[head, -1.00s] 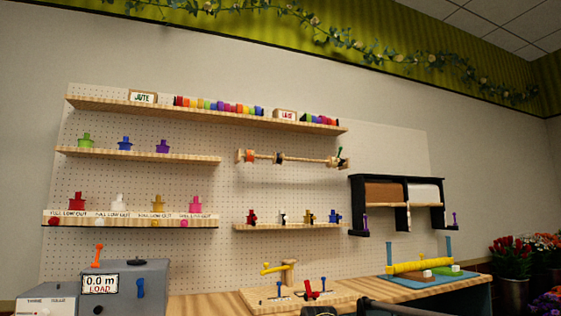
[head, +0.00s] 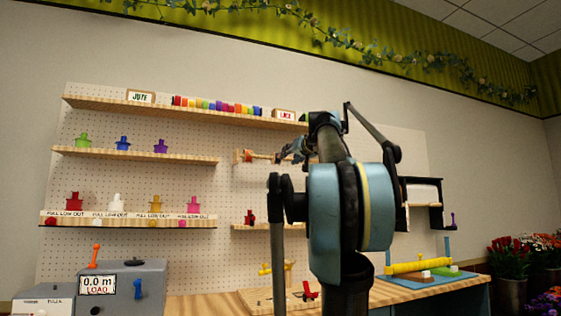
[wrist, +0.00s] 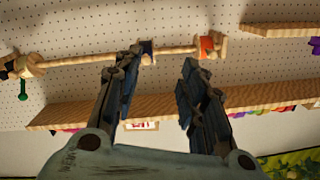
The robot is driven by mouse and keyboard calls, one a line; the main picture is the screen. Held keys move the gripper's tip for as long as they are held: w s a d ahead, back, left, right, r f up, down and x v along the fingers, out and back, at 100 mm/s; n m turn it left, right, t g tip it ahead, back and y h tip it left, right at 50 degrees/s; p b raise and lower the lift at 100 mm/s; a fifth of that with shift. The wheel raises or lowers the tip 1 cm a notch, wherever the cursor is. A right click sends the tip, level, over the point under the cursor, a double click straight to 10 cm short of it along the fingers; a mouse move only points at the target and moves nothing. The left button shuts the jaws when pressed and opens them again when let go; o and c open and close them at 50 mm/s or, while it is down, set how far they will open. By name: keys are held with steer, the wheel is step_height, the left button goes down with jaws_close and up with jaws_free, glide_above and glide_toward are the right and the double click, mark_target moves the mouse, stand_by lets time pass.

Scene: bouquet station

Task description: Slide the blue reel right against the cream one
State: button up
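A wooden rod (wrist: 80,59) runs across the wrist view, which shows the wall upside down. A dark blue reel with pale rims (wrist: 148,52) is on the rod near its middle. A cream or tan reel-like piece (wrist: 32,66) is by the rod's left end in that view, with a gap of bare rod between. My gripper (wrist: 160,62) is open, its fingers pointing at the rod. Its left fingertip is close beside the blue reel; I cannot tell whether they touch. In the head view my gripper (head: 297,152) is at the rod, and my arm hides the reels there.
An orange reel (wrist: 207,46) is at the rod's other end. A green knob (wrist: 22,93) hangs by the left end in the wrist view. A long shelf of ribbon reels (head: 190,115) runs above the rod, and a lower shelf (head: 255,227) is below.

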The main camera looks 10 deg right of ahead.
step_height(320, 180, up, 3)
steer(key=d, duration=0.2)
glide_toward(277, 157)
steer(key=shift+m+t+h, duration=0.4)
steer(key=x, duration=0.6)
steer(key=shift+w+f, duration=0.15)
steer(key=shift+w, duration=0.3)
steer(key=shift+c, duration=0.3)
jaws_close()
